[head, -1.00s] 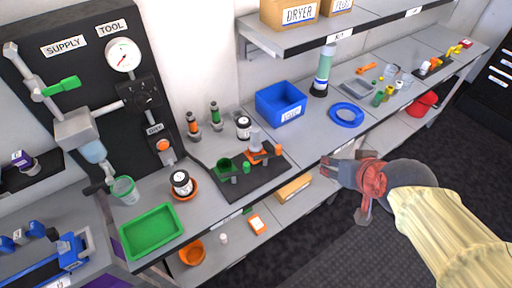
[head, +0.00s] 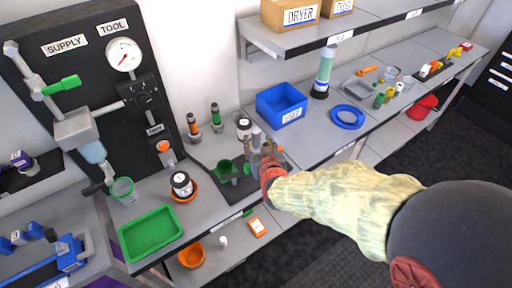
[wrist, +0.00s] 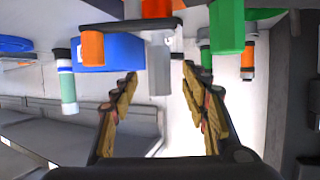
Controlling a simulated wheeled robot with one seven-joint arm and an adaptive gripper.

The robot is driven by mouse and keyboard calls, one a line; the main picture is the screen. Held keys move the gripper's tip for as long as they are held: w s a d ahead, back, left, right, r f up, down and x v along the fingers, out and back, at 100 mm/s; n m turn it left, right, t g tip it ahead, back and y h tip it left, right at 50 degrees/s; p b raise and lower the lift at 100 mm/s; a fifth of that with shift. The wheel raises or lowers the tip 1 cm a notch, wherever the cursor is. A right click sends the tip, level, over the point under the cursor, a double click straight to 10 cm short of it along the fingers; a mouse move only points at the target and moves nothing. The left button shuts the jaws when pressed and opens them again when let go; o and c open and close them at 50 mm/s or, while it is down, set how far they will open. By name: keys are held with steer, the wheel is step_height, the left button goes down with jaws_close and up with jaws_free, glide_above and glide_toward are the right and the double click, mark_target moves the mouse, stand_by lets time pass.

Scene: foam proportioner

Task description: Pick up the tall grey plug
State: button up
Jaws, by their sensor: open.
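The tall grey plug (wrist: 159,68) appears in the wrist view as a pale grey post, pointing downward in that picture, in line with the gap between my fingertips. In the head view the plug (head: 256,136) stands on the black mat (head: 234,192), partly hidden by my gripper (head: 268,156). My gripper (wrist: 159,76) is open, with a finger on each side of the plug's end in the wrist view. Light gaps show between plug and fingers, and I cannot tell how far the fingers reach around it.
A blue bin (head: 281,103) stands behind to the right.

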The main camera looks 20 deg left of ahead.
mark_target(257, 139)
steer(key=b+x, duration=0.1)
steer(key=x, duration=0.3)
steer(key=shift+w+a, duration=0.1)
steer(key=shift+w, duration=0.1)
steer(key=shift+c, duration=0.6)
jaws_close()
